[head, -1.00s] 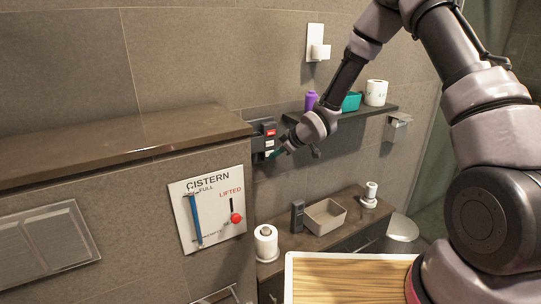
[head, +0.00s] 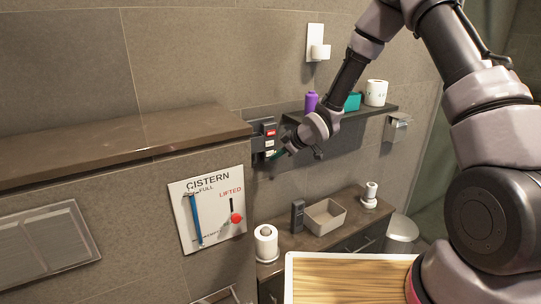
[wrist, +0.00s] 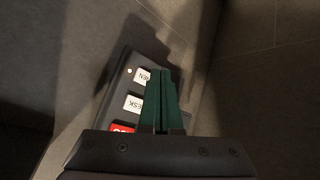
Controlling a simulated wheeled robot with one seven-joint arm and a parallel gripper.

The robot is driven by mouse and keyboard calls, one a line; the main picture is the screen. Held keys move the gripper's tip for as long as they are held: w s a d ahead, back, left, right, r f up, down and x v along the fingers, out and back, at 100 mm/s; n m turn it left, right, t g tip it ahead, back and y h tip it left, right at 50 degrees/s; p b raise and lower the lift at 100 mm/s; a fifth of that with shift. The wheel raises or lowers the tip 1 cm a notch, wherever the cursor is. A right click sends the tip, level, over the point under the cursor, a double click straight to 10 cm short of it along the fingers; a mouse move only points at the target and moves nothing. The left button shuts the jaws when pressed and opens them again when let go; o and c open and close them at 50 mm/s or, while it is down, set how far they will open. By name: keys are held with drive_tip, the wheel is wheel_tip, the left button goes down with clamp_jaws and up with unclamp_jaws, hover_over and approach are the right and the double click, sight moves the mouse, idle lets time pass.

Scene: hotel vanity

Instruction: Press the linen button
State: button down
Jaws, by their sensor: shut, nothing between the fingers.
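A dark call panel (head: 258,143) is on the wall at the end of the brown ledge, with a red button and two white buttons below it. In the wrist view the panel (wrist: 116,92) is tilted. Its end white button, the linen button (wrist: 142,76), shows only the letters "EN". The desk button (wrist: 132,103) and the red button (wrist: 121,128) are partly hidden by my gripper. My gripper (wrist: 160,72) has green fingers pressed together and empty, with the tips beside and partly over the linen button. I cannot tell whether they touch it. In the head view my gripper (head: 277,155) is at the panel's lower right.
A dark shelf (head: 350,116) with a purple bottle (head: 311,102), a teal box (head: 352,102) and a paper roll (head: 376,92) is beside my forearm. The cistern board (head: 208,212) is left of the panel. A lower counter (head: 337,236) holds a tray and rolls.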

drive_tip(key=s+d, duration=0.2)
drive_tip(key=s, duration=0.1)
drive_tip(key=s+d, duration=0.1)
drive_tip(key=s, duration=0.1)
drive_tip(key=shift+d, duration=0.15)
idle(0.3)
drive_tip(key=s+d+r+m+t+h, duration=0.2)
drive_tip(key=d+r+m+h, duration=0.5)
drive_tip(key=d+r, duration=1.15)
drive_tip(key=s+d+r+m, duration=0.2)
drive_tip(key=s+r+m, duration=0.1)
drive_tip(key=s+r, duration=0.2)
drive_tip(key=s+d+r+m+y, duration=0.1)
drive_tip(key=s+r+m, duration=0.3)
drive_tip(key=s, duration=0.6)
drive_tip(key=s+d+r+m, duration=0.3)
drive_tip(key=s+r+m, duration=0.1)
drive_tip(key=s+r, duration=0.2)
drive_tip(key=shift+s+d+r+g+y, duration=0.3)
drive_tip(key=shift+s+d+r+g, duration=0.1)
drive_tip(key=shift+s, duration=0.35)
